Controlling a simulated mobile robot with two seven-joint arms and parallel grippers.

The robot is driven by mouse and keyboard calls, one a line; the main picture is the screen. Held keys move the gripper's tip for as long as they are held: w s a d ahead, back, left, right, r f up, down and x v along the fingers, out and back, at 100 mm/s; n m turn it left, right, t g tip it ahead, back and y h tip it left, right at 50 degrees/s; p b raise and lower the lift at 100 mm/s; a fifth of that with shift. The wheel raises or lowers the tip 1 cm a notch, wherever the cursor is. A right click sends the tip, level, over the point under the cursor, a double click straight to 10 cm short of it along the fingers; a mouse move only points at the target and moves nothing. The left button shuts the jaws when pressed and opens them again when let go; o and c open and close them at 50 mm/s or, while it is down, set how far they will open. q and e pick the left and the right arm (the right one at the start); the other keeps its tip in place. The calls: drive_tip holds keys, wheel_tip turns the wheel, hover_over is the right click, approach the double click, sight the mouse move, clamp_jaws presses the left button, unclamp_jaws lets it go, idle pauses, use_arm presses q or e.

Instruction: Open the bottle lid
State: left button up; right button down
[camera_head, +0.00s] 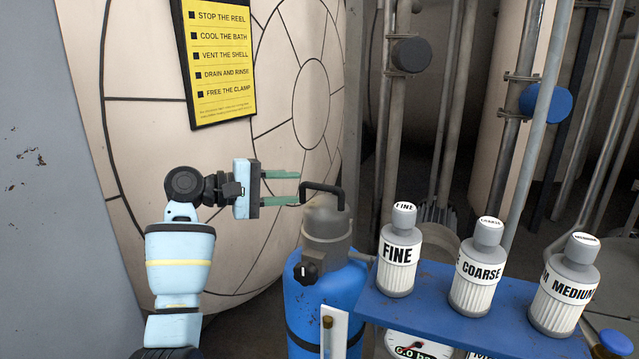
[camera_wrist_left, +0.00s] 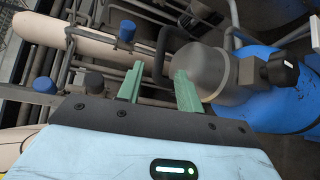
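A blue bottle-like vessel (camera_head: 312,296) stands in front of the large round shell, with a grey lid (camera_head: 326,222) on top. A black bent handle (camera_head: 325,187) rises from the lid, and a black knob (camera_head: 305,271) sits on its near side. My left gripper (camera_head: 297,188) is open and empty, its green fingers level with the handle and just left of it. In the left wrist view the fingers (camera_wrist_left: 160,80) are apart, with the handle (camera_wrist_left: 163,45) beyond them and the grey lid (camera_wrist_left: 207,68) to the right. Contact cannot be told. My right gripper is not in view.
A blue shelf (camera_head: 420,312) to the right holds white-and-grey bottles marked FINE (camera_head: 398,255), COARSE (camera_head: 477,275) and MEDIUM (camera_head: 564,290). A gauge (camera_head: 412,347) is below it. A yellow sign (camera_head: 219,60) hangs on the shell (camera_head: 140,120). Pipes fill the back right.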

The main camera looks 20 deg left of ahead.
sight(316, 188)
use_arm(q)
drive_tip(key=x, duration=0.7)
drive_tip(key=shift+w+d, duration=0.15)
drive_tip(key=shift+d, duration=0.25)
clamp_jaws()
